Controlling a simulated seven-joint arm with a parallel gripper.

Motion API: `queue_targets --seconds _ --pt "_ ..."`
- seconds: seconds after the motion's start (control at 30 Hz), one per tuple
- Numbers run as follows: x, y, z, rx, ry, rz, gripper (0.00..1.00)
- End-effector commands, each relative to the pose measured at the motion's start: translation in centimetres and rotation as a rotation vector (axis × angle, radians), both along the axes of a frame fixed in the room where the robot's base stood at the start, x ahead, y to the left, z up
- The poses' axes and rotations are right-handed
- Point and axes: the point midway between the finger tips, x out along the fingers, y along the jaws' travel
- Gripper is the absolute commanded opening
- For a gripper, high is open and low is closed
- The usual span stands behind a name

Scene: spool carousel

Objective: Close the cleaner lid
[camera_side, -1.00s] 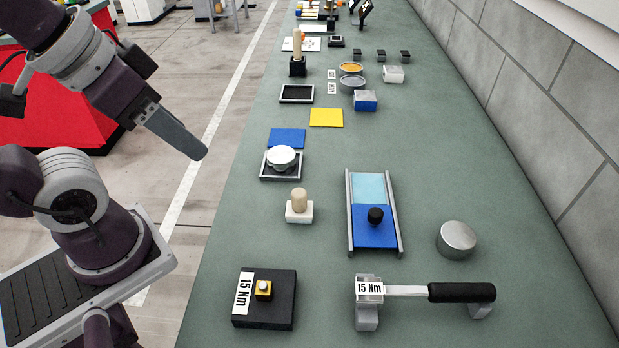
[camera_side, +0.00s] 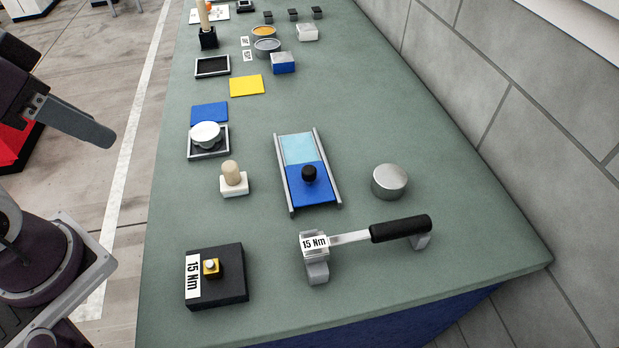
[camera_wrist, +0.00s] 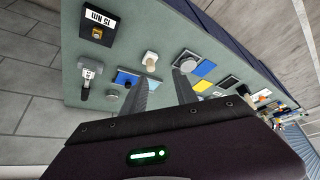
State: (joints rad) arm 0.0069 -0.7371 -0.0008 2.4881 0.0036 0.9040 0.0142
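A slide unit on the bench, which I take to be the cleaner, has two grey rails, a light-blue panel (camera_side: 298,148) at its far end and a blue sliding lid (camera_side: 312,190) at its near end. A black knob (camera_side: 309,173) stands on the lid. The light-blue panel is uncovered. In the wrist view the blue lid (camera_wrist: 125,78) shows left of my fingers, partly hidden by one. My gripper (camera_wrist: 161,78) is open and empty, its two fingers apart. In the side view my gripper (camera_side: 108,137) is off the bench's left side, well away from the slide unit.
A pale peg (camera_side: 232,175) on a white block stands left of the slide unit, a round metal tin (camera_side: 389,182) right. A torque wrench (camera_side: 350,238) and black block (camera_side: 230,285) lie in front. A tray (camera_side: 208,153) with a white round piece stands behind left.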

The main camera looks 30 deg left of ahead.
Motion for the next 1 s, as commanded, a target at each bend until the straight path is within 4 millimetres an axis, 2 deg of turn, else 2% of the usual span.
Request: queue_targets --seconds 0.03,0.13,0.17,0.27,0.3,0.37,0.4,0.5,0.6,0.73,0.87,1.0 --pt "0.7 -0.2 0.4 0.024 0.018 -0.054 0.23" --pt "3.8 -1.6 1.9 0.139 0.087 -0.305 0.03" --pt "5.2 -2.4 2.2 0.186 0.114 -0.413 0.00" --pt "10.0 -6.2 2.3 0.349 0.199 -0.801 0.00" --pt "11.9 -8.2 1.8 0.412 0.233 -0.963 0.00" --pt "14.3 -11.6 0.4 0.503 0.280 -1.206 0.00" --pt "15.6 -14.0 -0.9 0.559 0.307 -1.360 0.00" --pt "17.4 -19.3 -4.5 0.671 0.364 -1.687 0.00" --pt "17.9 -22.9 -7.4 0.741 0.402 -1.905 0.00" --pt "18.0 -24.7 -9.3 0.778 0.421 -2.021 0.00" --pt "18.2 -24.4 -10.7 0.780 0.425 -2.028 0.00" --pt "18.6 -23.7 -13.6 0.780 0.426 -2.027 0.00"
